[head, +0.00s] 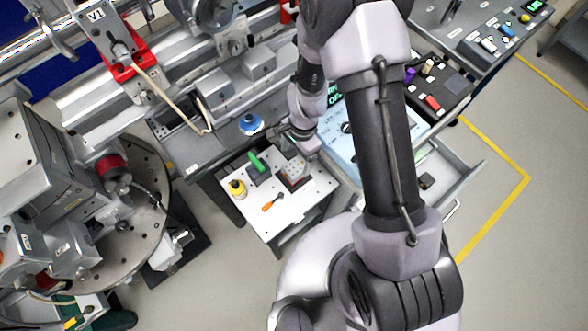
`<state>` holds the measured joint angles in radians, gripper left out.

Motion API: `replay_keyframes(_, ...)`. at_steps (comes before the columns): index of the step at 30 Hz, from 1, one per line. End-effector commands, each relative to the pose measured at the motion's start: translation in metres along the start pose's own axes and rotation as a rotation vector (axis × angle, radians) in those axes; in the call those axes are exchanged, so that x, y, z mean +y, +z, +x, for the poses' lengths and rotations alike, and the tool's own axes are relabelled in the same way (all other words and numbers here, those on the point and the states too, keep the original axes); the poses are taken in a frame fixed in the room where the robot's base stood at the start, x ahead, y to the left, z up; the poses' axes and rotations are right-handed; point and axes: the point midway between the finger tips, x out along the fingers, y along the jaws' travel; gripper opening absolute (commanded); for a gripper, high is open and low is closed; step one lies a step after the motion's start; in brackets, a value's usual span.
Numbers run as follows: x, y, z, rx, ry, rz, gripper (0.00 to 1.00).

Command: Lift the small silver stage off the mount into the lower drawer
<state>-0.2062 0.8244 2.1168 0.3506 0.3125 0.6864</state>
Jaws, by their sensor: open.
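My gripper (303,143) hangs down above the far edge of a white-topped cart, close to a dark-and-red holder (293,174). It is open, small in the picture and partly hidden by my arm; I see nothing held in it. An open grey drawer (463,171) sticks out under the bench at right, with a small dark object in it. My arm hides its left part, and I cannot tell whether it is the lower one. Silver blocks (257,63) sit on the rail at upper middle. I cannot tell which piece is the small silver stage or its mount.
The white cart top (300,208) carries a yellow bottle (237,188), a green-handled item (258,164) and an orange tool (272,203). A blue-based item (251,123) stands behind it. A large round table (125,240) fills the left.

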Motion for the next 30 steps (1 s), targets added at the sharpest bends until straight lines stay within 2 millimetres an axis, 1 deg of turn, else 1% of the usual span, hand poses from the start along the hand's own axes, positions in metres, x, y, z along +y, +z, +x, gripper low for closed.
replay_keyframes(2,0.001,0.001,0.011,0.000,0.000,0.000,0.80)
replay_keyframes(6,0.007,0.005,0.043,-0.001,0.002,0.000,0.80)
replay_keyframes(9,0.006,0.005,0.055,0.000,0.000,0.000,0.80)
replay_keyframes(11,0.006,0.005,0.057,0.000,0.000,-0.001,0.80)
replay_keyframes(16,0.006,0.005,0.054,0.000,-0.001,-0.001,0.80)
replay_keyframes(17,0.006,0.005,0.054,0.000,-0.001,-0.001,0.78)
replay_keyframes(18,0.006,0.005,0.054,0.000,-0.001,-0.001,0.70)
replay_keyframes(23,0.006,0.005,0.054,0.000,-0.001,-0.001,0.39)
replay_keyframes(24,0.006,0.005,0.054,0.000,-0.001,0.000,0.31)
replay_keyframes(26,0.006,0.005,0.054,0.000,-0.001,0.000,0.19)
replay_keyframes(27,0.006,0.005,0.054,0.000,-0.001,-0.001,0.11)
replay_keyframes(29,0.006,0.005,0.054,0.000,-0.001,0.000,0.00)
replay_keyframes(30,0.006,0.005,0.054,0.000,-0.001,0.000,0.00)
